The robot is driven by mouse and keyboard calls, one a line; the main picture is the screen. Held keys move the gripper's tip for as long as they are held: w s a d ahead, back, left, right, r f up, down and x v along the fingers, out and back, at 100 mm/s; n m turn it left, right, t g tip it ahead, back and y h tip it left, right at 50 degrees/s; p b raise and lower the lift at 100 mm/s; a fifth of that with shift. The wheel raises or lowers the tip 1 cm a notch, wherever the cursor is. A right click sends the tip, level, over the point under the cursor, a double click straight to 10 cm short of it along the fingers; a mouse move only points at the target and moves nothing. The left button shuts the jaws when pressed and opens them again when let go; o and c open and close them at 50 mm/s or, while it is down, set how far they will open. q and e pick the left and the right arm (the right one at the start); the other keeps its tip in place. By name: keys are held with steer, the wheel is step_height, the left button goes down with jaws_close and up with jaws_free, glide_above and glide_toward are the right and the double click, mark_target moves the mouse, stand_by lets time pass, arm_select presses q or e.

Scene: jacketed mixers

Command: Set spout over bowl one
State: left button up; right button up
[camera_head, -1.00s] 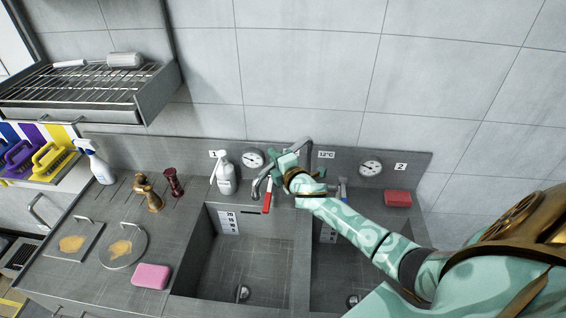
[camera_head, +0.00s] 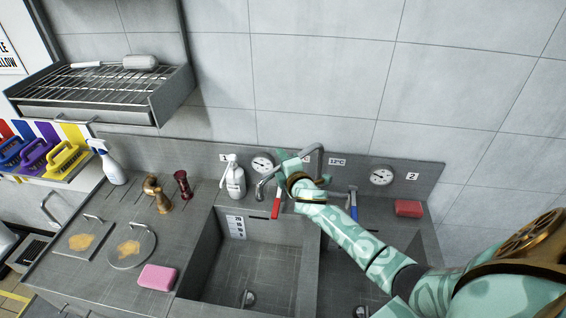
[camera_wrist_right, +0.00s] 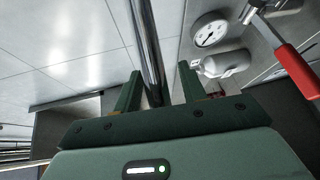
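The spout (camera_head: 268,182) is a bent steel tube on the mixer behind the basins. Its tip points left and down and shows just above the back rim of bowl one (camera_head: 238,262), the left basin. My right gripper (camera_head: 284,160) is at the spout, partly covering it. In the right wrist view the tube (camera_wrist_right: 150,50) passes between the two green fingers (camera_wrist_right: 158,90), with a gap visible at the right finger, so the gripper is open around it. The far fingertips are hard to make out in the head view. My left gripper is out of view.
The mixer has a red lever (camera_head: 277,203) and a blue lever (camera_head: 354,208). A soap bottle (camera_head: 235,182) and gauge (camera_head: 262,163) are left of the spout. Bowl two (camera_head: 345,275) is partly behind my right arm. A pink sponge (camera_head: 157,277) lies on the left counter.

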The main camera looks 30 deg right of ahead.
steer(key=v, duration=1.6)
steer(key=shift+s, duration=0.2)
